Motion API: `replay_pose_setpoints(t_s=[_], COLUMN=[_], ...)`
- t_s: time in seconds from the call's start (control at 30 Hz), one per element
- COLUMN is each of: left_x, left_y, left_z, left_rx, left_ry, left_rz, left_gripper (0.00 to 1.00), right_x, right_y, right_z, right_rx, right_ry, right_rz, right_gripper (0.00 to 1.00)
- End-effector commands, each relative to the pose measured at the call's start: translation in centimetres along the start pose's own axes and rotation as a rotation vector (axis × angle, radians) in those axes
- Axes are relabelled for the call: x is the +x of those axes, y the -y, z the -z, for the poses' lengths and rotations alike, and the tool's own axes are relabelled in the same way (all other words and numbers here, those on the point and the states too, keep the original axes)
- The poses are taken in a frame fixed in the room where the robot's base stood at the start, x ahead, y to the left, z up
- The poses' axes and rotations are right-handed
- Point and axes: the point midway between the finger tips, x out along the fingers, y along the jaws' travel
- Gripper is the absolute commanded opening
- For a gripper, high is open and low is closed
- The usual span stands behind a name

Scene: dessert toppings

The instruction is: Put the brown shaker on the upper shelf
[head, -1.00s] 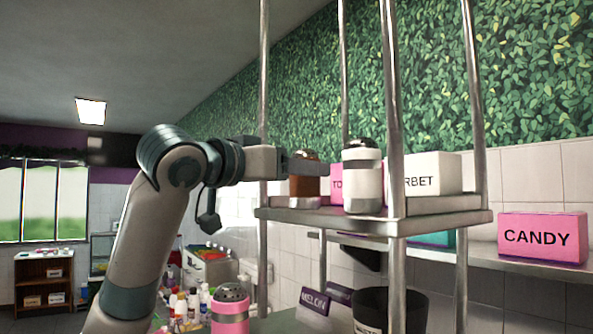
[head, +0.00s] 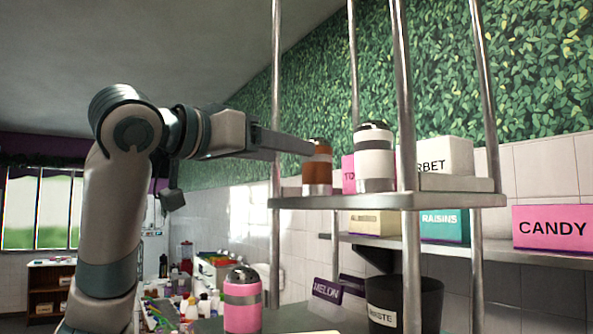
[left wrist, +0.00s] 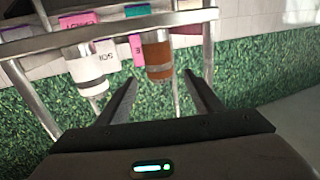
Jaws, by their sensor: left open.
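The brown shaker (head: 317,166) stands upright on the upper shelf (head: 420,201) of a metal rack, near its left edge and left of a white shaker (head: 375,158). My left gripper (head: 308,150) reaches in from the left at the shaker's upper part; its fingers are seen side-on there. In the left wrist view the picture is upside down. There the fingers (left wrist: 159,82) are spread apart, with the brown shaker (left wrist: 158,58) upright just beyond and between the tips. No finger is seen pressing on it. My right gripper is not in view.
Metal posts (head: 406,110) rise at the shelf's corners. Boxes, one white (head: 445,156), stand behind the shakers. A pink shaker (head: 242,303) stands lower down, below my arm. A dark bin (head: 405,300) and a pink CANDY box (head: 553,234) are at the right.

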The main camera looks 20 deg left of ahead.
Motion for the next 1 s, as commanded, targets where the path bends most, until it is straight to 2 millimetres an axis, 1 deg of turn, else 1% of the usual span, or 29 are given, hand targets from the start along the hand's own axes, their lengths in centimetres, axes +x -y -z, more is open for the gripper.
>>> replay_pose_setpoints(t_s=[0.03, 0.1, 0.2, 0.33, 0.5, 1.0], left_x=[-0.9, -1.9, -3.1, -4.0, -4.4, -4.3], left_y=[0.1, 0.0, 0.0, 0.0, 0.0, 0.0], left_z=[-0.4, -0.3, -0.2, -0.1, 0.0, 0.0], left_rx=[0.001, 0.0, -0.001, -0.001, -0.001, -0.001], left_ry=[-0.003, -0.003, -0.003, -0.001, 0.0, 0.0], left_rz=[0.002, 0.0, 0.001, 0.001, 0.001, 0.0], left_gripper=[0.6, 0.6, 0.6, 0.6, 0.6, 0.6], right_x=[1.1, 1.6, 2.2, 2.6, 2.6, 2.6], right_y=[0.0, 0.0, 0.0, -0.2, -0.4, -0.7], right_z=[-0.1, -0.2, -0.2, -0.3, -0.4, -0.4], right_rx=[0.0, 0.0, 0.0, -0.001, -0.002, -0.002], right_ry=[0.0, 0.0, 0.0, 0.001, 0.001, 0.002], right_rz=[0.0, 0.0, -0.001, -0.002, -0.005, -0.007], right_gripper=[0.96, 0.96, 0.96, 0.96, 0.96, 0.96])
